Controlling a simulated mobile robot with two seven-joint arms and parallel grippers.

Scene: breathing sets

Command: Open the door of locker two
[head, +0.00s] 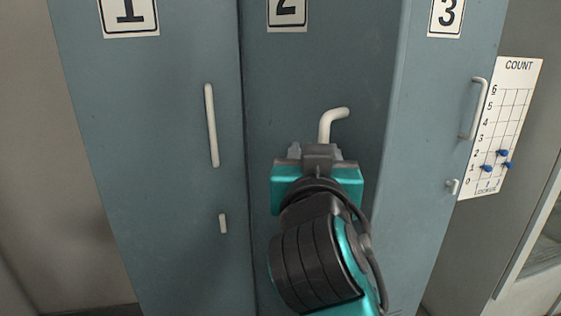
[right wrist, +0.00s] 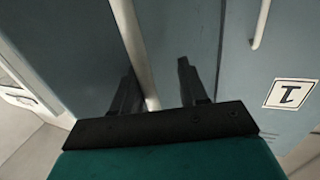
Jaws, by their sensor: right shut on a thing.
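The door of locker two (head: 275,90) is the grey-blue panel in the middle of the head view, under a plate marked 2 (head: 287,13). Its pale bar handle (head: 335,118) bends at the top; its lower part is hidden by my right gripper (head: 318,150). In the right wrist view the handle (right wrist: 133,38) runs down between the two dark fingers of my right gripper (right wrist: 160,95), close to the left finger. The right gripper is shut on this handle. I cannot tell whether the door stands slightly ajar. My left gripper is not in view.
Locker one (head: 150,130) is at left, with a vertical handle (head: 211,125) and a small peg. Locker three (head: 430,130) is at right, with its own handle (head: 475,108). A COUNT chart (head: 515,95) with blue pegs hangs beyond it.

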